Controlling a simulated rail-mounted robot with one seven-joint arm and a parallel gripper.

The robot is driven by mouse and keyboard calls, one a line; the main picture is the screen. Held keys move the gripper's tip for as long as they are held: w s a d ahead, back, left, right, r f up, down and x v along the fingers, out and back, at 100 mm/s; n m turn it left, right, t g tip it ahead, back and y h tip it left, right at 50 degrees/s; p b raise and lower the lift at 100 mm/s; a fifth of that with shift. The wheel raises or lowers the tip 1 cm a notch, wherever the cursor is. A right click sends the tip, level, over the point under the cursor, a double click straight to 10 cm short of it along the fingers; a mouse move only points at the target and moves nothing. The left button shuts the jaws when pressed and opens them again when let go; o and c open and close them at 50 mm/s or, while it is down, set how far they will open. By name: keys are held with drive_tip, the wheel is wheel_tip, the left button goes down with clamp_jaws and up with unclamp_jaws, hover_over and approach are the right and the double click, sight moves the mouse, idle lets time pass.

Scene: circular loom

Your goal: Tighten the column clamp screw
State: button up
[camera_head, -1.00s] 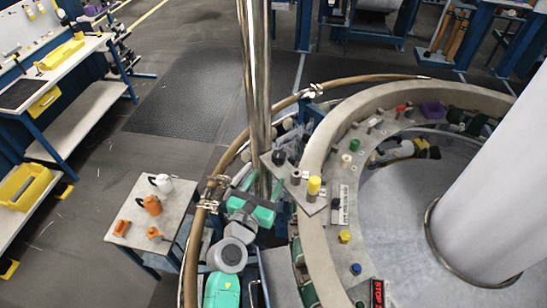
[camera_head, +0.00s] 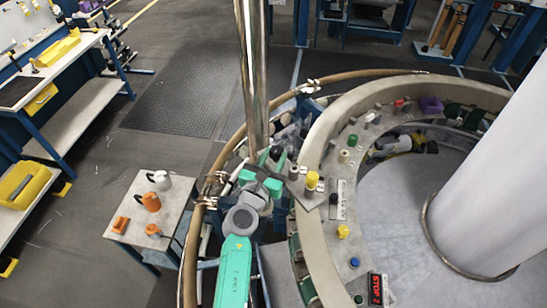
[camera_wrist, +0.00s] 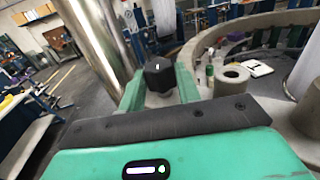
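The column (camera_head: 252,75) is a shiny upright metal post; it also fills the left of the wrist view (camera_wrist: 98,45). Beside its lower part sits a black knob (camera_head: 276,152), seemingly the head of the clamp screw. In the wrist view the black faceted knob (camera_wrist: 158,74) stands between the far ends of my green fingers. My gripper (camera_head: 263,178) is right at the knob, close to the column. The fingers (camera_wrist: 159,88) are apart, one on each side of the knob. Whether they touch it cannot be told. The screw's shank and the clamp are mostly hidden.
The loom's pale ring (camera_head: 313,140) curves close on the right. A small table (camera_head: 130,205) with jugs and orange items stands left.

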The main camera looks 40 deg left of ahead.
drive_tip(key=shift+a+f+m+h+b, duration=0.1)
drive_tip(key=shift+m+h+b, duration=0.2)
drive_tip(key=shift+h+b, duration=0.15)
